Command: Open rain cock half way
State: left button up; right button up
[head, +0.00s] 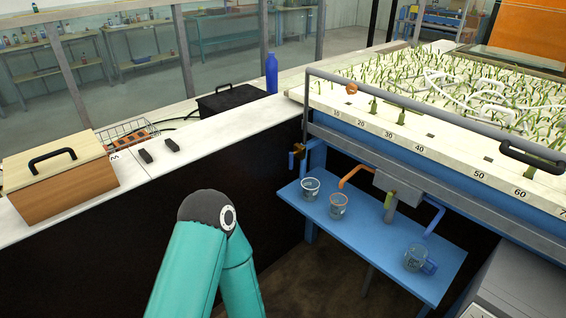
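A small valve with blue and orange parts (297,153) sits at the left front corner of the flume frame. A yellow-green handle (388,200) hangs below a grey box (398,186), between an orange spout (354,173) and a blue spout (435,218). I cannot tell for sure which of these is the rain cock, or how far either is turned. Neither gripper is in view; only a bent teal part of my arm shows at the bottom, left of the blue shelf.
A blue shelf (385,265) under the flume holds clear cups (310,188), (338,204) and a jug (415,257). A grey rail (420,112) runs along the planted bed (430,139). A wooden box (58,182) and blue bottle (271,73) stand on the left counter.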

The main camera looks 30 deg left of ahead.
aim_at(291, 156)
jog(key=z, duration=0.05)
jog(key=i, duration=0.3)
jog(key=u, duration=1.75)
jog(key=i, duration=1)
jog(key=z, duration=0.15)
jog(key=k, duration=0.9)
jog(key=u, duration=0.2)
jog(key=i, duration=0.5)
